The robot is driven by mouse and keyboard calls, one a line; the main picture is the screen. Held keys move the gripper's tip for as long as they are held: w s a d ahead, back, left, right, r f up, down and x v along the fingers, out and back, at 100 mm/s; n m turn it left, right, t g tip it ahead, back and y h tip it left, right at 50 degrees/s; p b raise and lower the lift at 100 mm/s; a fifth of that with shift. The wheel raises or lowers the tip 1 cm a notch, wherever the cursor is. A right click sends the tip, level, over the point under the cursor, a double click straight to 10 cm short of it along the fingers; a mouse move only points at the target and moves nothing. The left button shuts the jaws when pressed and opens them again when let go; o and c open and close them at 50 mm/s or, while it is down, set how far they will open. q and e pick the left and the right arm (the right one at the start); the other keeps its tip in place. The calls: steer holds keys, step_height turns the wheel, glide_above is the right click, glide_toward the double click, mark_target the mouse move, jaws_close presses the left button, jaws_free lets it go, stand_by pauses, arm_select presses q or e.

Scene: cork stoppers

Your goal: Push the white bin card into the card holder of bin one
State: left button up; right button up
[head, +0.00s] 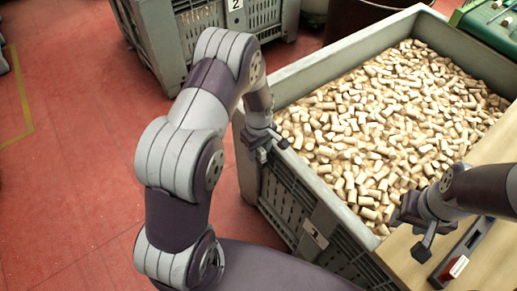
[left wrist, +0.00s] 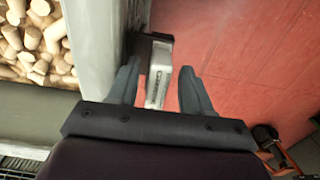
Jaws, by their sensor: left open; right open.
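Bin one (head: 318,218) is a grey crate full of corks, with a number 1 plate (head: 315,234) on its near side. In the left wrist view, the white bin card (left wrist: 156,88) with dark print sits at a dark card holder (left wrist: 148,46) beside the bin's pale wall (left wrist: 95,45). Part of the card stands out of the holder; how deep it sits is unclear. My left gripper (head: 268,150) is open at the bin's left rim; in its wrist view its fingers (left wrist: 160,92) are on either side of the card, apart from it. My right gripper (head: 424,238) is open and empty above the wooden top.
The wooden top (head: 490,262) at the right carries a dark tool with a red and white end (head: 453,268). Another grey bin with a number 2 plate (head: 235,5) stands behind on the red floor (head: 70,150). A green object (head: 490,25) is at the back right. The floor at the left is clear.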

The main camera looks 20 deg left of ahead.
arm_select(q)
step_height(320, 180, up, 12)
steer(key=shift+r+p, duration=0.25)
steer(key=shift+p, duration=0.05)
stand_by(0.3)
steer(key=s+d+r+m+p, duration=0.1)
steer(key=s+r+m+p, duration=0.2)
steer(key=s+r+m, duration=0.2)
steer(key=s+d+r+m+t+p, duration=0.1)
steer(key=s+d+r+m+p, duration=0.1)
steer(key=s+r+m, duration=0.4)
steer(key=s+m+p, duration=0.1)
steer(key=s, duration=0.3)
steer(key=shift+r, duration=0.15)
